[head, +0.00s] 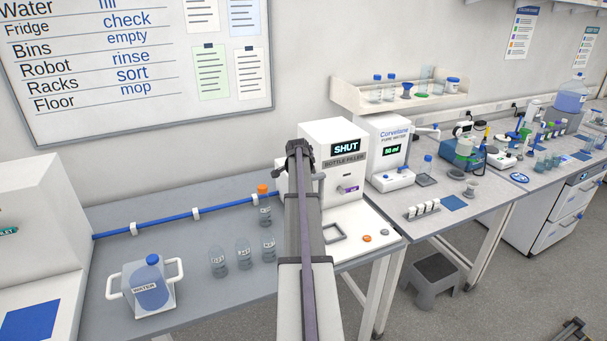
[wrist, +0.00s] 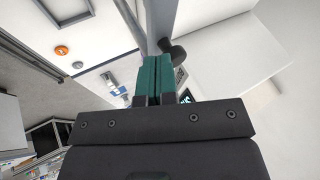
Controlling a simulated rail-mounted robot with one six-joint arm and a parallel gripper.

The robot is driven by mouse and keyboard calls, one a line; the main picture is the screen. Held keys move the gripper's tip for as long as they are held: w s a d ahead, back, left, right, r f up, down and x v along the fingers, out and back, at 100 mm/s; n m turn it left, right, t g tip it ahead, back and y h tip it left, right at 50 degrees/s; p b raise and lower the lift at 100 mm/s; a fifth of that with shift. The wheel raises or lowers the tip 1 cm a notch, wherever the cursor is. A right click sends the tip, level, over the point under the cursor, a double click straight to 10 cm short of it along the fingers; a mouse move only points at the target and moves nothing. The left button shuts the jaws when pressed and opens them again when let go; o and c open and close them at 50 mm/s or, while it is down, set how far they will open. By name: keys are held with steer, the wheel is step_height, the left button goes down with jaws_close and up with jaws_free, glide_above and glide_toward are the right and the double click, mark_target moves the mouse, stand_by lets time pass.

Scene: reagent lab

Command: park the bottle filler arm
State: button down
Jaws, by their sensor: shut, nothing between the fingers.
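The white bottle filler (head: 330,135) stands at the right end of the grey bench, its display reading SHUT. In the wrist view, a grey bar (wrist: 161,18), apparently the filler arm, runs from the top edge down to near my fingertips. A dark round knob (wrist: 175,52) sits beside it. My gripper (wrist: 158,60) has its teal fingers shut together with nothing between them, close to bar and knob; I cannot tell whether they touch. In the head view my own arm covers the fingers and most of the filler arm. A purple-marked part (head: 349,189) shows on the filler's front.
The filler's deck holds a square frame (head: 334,232), an orange disc (head: 367,239) and a grey disc (head: 384,232). Left of my arm are several bottles (head: 243,252), one orange-capped (head: 264,205), and a water jug (head: 152,285). A blue rail (head: 165,220) runs behind.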

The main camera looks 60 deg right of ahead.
stand_by(0.3)
steer(key=s+a+f+p+v, duration=0.1)
steer(key=p+v, duration=0.8)
steer(key=v, duration=0.3)
steer(key=shift+a, duration=0.45)
steer(key=shift+s, duration=0.1)
